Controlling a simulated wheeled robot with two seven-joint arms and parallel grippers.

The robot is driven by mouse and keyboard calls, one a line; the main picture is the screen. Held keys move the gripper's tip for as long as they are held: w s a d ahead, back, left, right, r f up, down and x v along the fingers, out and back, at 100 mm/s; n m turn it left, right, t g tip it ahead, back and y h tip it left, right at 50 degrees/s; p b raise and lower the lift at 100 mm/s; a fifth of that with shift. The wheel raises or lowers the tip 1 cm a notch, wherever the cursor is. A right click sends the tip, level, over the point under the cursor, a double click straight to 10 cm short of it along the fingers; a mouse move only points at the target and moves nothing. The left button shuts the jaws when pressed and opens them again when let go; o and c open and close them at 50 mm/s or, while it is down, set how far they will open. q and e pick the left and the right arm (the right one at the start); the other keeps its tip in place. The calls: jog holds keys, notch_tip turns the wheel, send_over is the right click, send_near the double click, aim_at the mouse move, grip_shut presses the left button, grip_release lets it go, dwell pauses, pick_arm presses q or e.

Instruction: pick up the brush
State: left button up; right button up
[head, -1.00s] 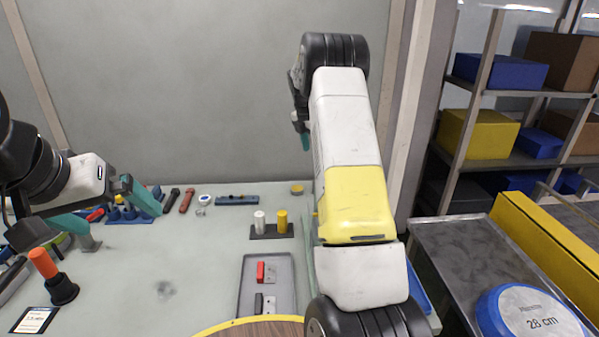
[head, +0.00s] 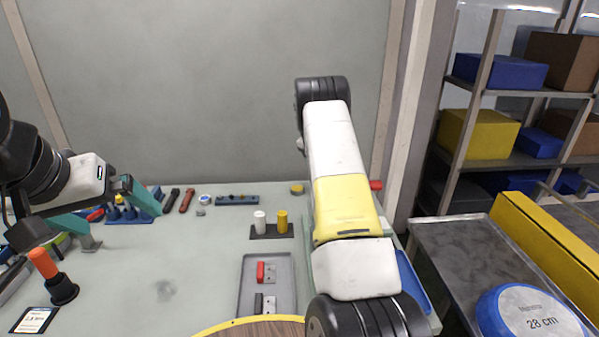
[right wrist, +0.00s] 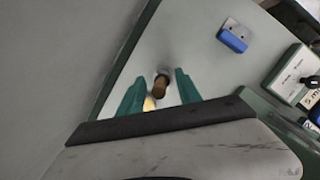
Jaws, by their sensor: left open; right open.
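In the right wrist view, a brown-ended piece with a grey collar (right wrist: 161,84) shows between the teal fingers of my right gripper (right wrist: 160,78). It may be the brush, but too little of it shows to be sure. The right gripper is open, with a finger on either side of this piece; I cannot tell whether they touch. In the head view my right forearm hides that gripper. My left gripper (head: 128,228) is open and empty over the left of the table, near an orange-handled tool with a black round base (head: 62,287).
A grey tray (head: 244,290) with red and dark blocks lies mid-table. White and yellow cylinders (head: 282,222) stand behind it on a dark base. Tools line the back left. A metal cart (head: 450,245) and shelving stand right. The table's left-centre is clear.

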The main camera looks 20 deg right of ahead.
grip_shut()
jog(key=shift+r, duration=0.1)
notch_tip(320, 180, up, 10)
jog(key=shift+f, duration=0.1)
dwell(0.5)
